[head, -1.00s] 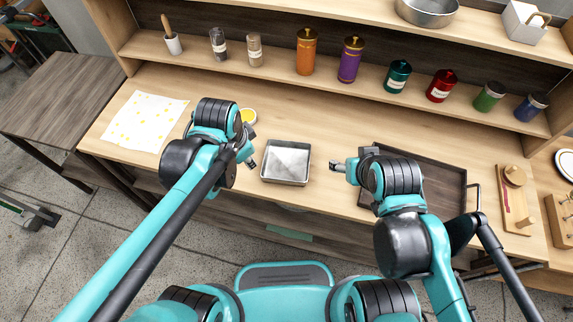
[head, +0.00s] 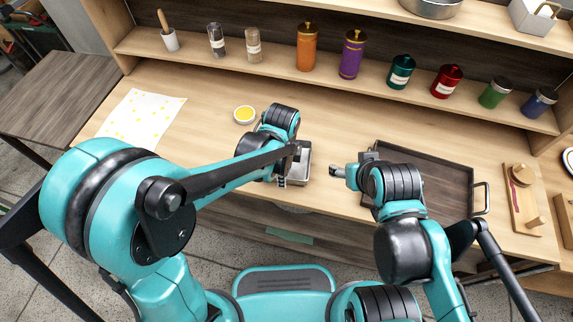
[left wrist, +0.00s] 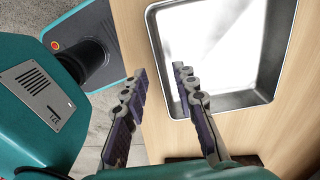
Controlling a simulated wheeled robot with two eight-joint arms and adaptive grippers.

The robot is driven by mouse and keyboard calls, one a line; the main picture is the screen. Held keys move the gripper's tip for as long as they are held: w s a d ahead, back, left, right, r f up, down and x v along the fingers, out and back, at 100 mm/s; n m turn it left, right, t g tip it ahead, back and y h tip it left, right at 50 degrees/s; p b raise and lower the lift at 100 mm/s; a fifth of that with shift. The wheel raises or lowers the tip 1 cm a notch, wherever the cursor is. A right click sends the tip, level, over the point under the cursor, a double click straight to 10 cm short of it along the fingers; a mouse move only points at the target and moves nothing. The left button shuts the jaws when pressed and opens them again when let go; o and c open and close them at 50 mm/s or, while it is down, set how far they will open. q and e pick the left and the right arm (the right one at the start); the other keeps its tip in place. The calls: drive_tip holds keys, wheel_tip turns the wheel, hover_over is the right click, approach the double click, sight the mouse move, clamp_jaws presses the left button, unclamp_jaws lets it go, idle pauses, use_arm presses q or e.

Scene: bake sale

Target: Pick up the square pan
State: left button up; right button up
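The square metal pan (head: 297,180) sits on the wooden counter near its front edge, partly hidden behind my left gripper and wrist in the head view. In the left wrist view the pan (left wrist: 262,98) fills the upper right, and it looks empty. My left gripper (left wrist: 158,78) is open. One finger lies over the pan's near wall and the other lies outside it, past the counter edge in the picture; contact cannot be told. My right gripper (head: 337,171) is to the right of the pan, apart from it; its finger gap is too small to judge.
A dark tray (head: 440,165) with handles lies right of my right gripper. A small yellow-filled bowl (head: 244,114) and a spotted white sheet (head: 140,117) lie to the left. Jars and canisters (head: 352,54) line the shelf behind. The counter between pan and shelf is clear.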

use_arm(q)
wheel_tip(320, 180, down, 2)
drive_tip(key=shift+f, duration=0.15)
clamp_jaws()
